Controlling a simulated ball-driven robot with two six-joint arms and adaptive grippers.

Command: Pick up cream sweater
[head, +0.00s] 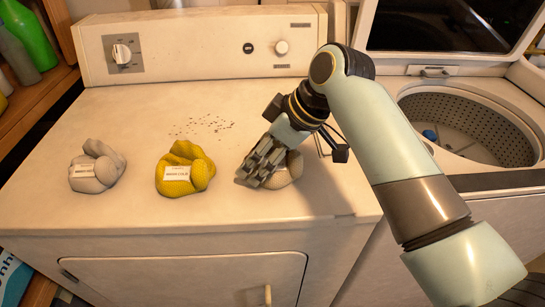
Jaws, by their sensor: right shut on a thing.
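A cream sweater (289,172), bunched into a small bundle, lies on the dryer top (225,213) toward the right. My right gripper (256,174) comes down over it from the upper right and is shut on it. The fingers and wrist hide most of the bundle; its right side shows. The sweater appears to be still on the surface. My left gripper is out of view.
A yellow bundle (184,169) with a white label and a grey bundle (97,168) lie to the left. Dark specks lie behind them. A control panel (200,45) stands along the back. An open washer drum (468,122) with something blue inside is at right.

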